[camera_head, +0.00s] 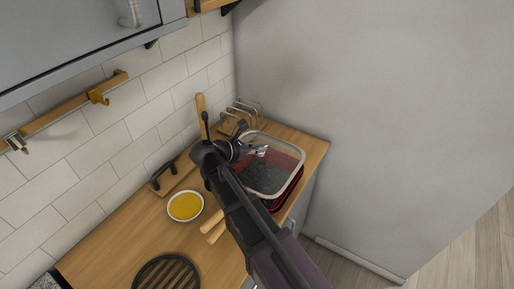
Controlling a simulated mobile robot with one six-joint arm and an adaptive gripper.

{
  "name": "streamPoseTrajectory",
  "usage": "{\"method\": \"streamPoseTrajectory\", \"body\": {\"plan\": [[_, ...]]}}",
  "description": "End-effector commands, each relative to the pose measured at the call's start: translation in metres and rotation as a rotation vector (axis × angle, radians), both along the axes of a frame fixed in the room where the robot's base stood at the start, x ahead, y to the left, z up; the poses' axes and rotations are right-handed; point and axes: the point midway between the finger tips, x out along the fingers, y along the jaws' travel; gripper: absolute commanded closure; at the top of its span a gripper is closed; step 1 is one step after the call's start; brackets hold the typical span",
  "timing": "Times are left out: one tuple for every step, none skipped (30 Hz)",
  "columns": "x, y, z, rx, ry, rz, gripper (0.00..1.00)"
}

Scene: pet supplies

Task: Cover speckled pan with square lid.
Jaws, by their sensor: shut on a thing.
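The square lid (290,150) is see-through with a pale rim. My gripper (262,151) is shut on it near the lid's upper left part and holds it over the speckled pan. The pan (298,183) is red outside, and a dark speckled surface shows through the lid. The pan's right and lower edges stick out from under the lid. I cannot tell whether the lid touches the pan. My arm hides the left side of both.
A bowl of yellow food (185,206) stands left of my arm, near a wooden board with a black handle (163,175). A black round trivet (166,274) lies at the front. A wire rack (246,110) stands behind. A grey wall (380,110) closes the right side.

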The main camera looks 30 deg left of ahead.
Motion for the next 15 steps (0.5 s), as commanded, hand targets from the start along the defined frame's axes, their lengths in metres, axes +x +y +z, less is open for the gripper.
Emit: {"method": "streamPoseTrajectory", "body": {"plan": [[0.000,0.000,0.000,-0.001,-0.002,0.000,1.00],[0.000,0.000,0.000,-0.001,-0.002,0.000,1.00],[0.000,0.000,-0.001,-0.001,-0.002,0.000,1.00],[0.000,0.000,-0.002,-0.001,-0.002,0.000,1.00],[0.000,0.000,-0.002,-0.001,-0.002,0.000,1.00],[0.000,0.000,-0.003,-0.001,-0.002,0.000,1.00],[0.000,0.000,-0.004,-0.001,-0.002,0.000,1.00],[0.000,0.000,-0.006,-0.001,-0.002,0.000,1.00],[0.000,0.000,-0.007,-0.001,-0.002,0.000,1.00],[0.000,0.000,-0.009,-0.001,-0.002,0.000,1.00],[0.000,0.000,-0.010,-0.001,-0.002,0.000,1.00],[0.000,0.000,-0.012,-0.001,-0.002,0.000,1.00],[0.000,0.000,-0.014,-0.001,-0.002,0.000,1.00],[0.000,0.000,-0.016,-0.001,-0.002,0.000,1.00],[0.000,0.000,-0.018,-0.001,-0.002,0.000,1.00]]}}
